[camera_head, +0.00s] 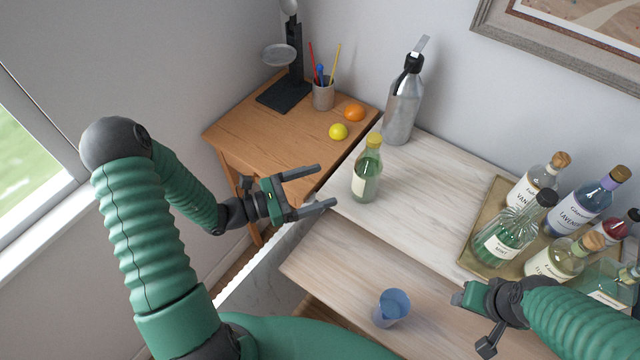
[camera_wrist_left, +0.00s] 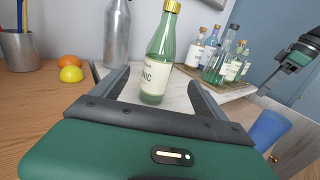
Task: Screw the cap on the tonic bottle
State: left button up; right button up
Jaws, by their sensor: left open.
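The tonic bottle (camera_head: 366,174) is green glass with a pale label and stands upright near the left edge of the pale wooden top. Its gold cap (camera_head: 374,141) sits on its neck; I cannot tell how tight it is. My left gripper (camera_head: 327,187) is open and empty, with its fingers pointing at the bottle from the left. In the left wrist view the bottle (camera_wrist_left: 157,62) stands beyond and between the open fingers (camera_wrist_left: 158,85), apparently apart from them. My right gripper (camera_head: 472,322) is at the lower right, over the lower board; its jaw state is unclear.
A steel siphon (camera_head: 403,104) stands behind the bottle. A tray (camera_head: 482,203) of several bottles is at the right. A blue cup (camera_head: 391,307) stands on the lower board. A lemon (camera_head: 338,131), an orange (camera_head: 355,112) and a pencil cup (camera_head: 323,96) are on the brown table.

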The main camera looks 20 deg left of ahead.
pick_arm(q)
jog(key=s+d+f+m+g+y, duration=0.2)
jog(key=s+d+f+m+g, duration=0.15)
jog(key=s+m+g, duration=0.4)
jog(key=s+d+f+m+g+y, duration=0.2)
jog(key=s+d+m+g, duration=0.3)
jog(key=s+m+g, duration=0.25)
jog(key=w+a+r+m+t+y, duration=0.3)
jog(key=a+m+y, duration=0.4)
jog(key=m, duration=0.5)
jog(key=shift+a+r+t+y, duration=0.3)
jog(key=shift+r+t+y, duration=0.05)
jog(key=shift+t+y, duration=0.55)
jog(key=shift+s+d+r, duration=0.1)
jog(key=shift+d, duration=0.25)
